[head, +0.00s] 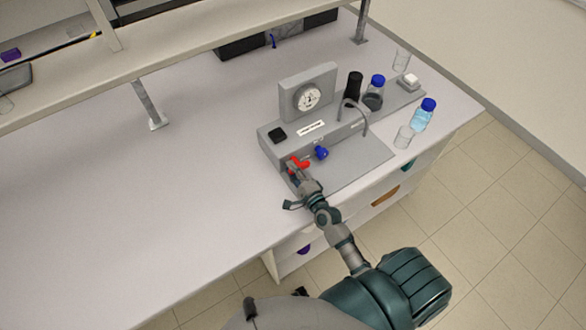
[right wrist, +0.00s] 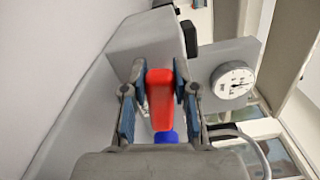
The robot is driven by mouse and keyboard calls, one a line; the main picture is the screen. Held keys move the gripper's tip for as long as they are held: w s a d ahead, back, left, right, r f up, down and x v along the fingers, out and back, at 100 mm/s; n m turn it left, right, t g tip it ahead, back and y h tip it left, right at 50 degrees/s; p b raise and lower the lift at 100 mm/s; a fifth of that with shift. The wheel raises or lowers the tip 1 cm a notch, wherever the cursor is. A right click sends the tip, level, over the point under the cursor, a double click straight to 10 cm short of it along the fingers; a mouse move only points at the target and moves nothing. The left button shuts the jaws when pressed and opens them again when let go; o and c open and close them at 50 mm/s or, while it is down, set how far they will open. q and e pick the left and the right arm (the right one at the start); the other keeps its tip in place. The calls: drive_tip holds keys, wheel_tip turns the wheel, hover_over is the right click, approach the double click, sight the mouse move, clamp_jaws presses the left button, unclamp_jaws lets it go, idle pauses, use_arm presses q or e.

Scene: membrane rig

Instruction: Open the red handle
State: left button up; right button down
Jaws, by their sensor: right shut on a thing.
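The red handle (head: 299,164) is on the front of the grey membrane rig (head: 270,146), beside a blue knob (head: 321,153). In the right wrist view the red handle (right wrist: 160,98) stands between the two fingers of my right gripper (right wrist: 159,100), with the blue knob (right wrist: 166,137) just below it. My right gripper (head: 296,172) is at the handle in the head view and is shut on it. The gripper hides part of the handle and the rig's front there. My left gripper is not in view.
The rig carries a round gauge (head: 309,96), which also shows in the right wrist view (right wrist: 233,80). A bottle with a blue cap (head: 423,115) and a clear glass (head: 403,137) stand right of it. A shelf (head: 190,55) spans the back. The bench's left part is clear.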

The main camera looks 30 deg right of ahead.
drive_tip(key=shift+a+f+n, duration=0.1)
drive_tip(key=shift+f+n, duration=0.05)
drive_tip(key=shift+n, duration=0.35)
drive_tip(key=shift+f, duration=0.15)
drive_tip(key=c, duration=0.9)
unclamp_jaws()
drive_tip(key=shift+a, duration=0.1)
drive_tip(key=s, duration=0.8)
drive_tip(key=s+d, duration=0.1)
drive_tip(key=s, duration=0.3)
